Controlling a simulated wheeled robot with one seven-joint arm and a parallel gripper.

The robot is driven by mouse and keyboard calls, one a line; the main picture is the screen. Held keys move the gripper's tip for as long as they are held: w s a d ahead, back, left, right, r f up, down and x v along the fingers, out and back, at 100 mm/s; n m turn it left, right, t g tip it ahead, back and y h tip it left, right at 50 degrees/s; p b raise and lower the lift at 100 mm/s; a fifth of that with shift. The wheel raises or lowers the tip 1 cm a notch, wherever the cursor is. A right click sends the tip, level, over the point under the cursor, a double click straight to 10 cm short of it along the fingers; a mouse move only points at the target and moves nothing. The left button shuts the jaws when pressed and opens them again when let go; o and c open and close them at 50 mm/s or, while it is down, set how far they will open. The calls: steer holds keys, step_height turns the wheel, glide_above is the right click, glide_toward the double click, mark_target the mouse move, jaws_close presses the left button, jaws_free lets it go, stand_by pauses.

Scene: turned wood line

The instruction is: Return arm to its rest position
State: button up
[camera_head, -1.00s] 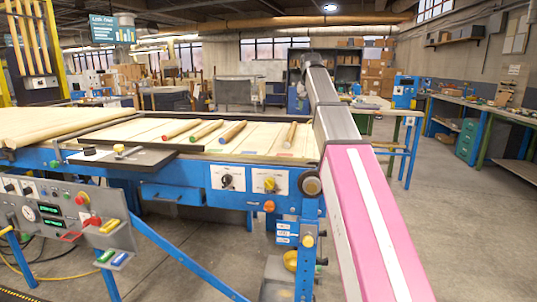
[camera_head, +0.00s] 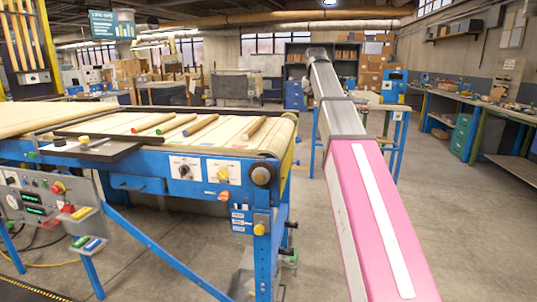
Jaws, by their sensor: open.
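My arm (camera_head: 375,215) runs from the bottom right up and away from me, pink with a white stripe near me and grey further out. It ends in the picture at a dark rounded joint (camera_head: 316,54). My gripper is not in view; no fingers show beyond that joint. The arm stands in open space just right of the blue-framed conveyor (camera_head: 150,165), with a gap of floor between them in the picture. Nothing is seen held by the arm.
A control panel (camera_head: 45,205) stands at left. Benches (camera_head: 480,110) line the right wall. The right floor is clear.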

steer(key=s+f+g, duration=0.1)
steer(key=s+f, duration=0.2)
steer(key=f, duration=0.8)
steer(key=s+f+n, duration=0.1)
steer(key=s+f, duration=0.2)
steer(key=f, duration=0.8)
steer(key=s+f+g, duration=0.1)
steer(key=s+f, duration=0.2)
steer(key=f, duration=0.8)
steer(key=s+f+n+g, duration=0.1)
steer(key=s+f, duration=1.9)
steer(key=f, duration=0.4)
steer(key=shift+d+y, duration=0.2)
steer(key=shift+y, duration=0.1)
steer(key=shift+a+f, duration=0.1)
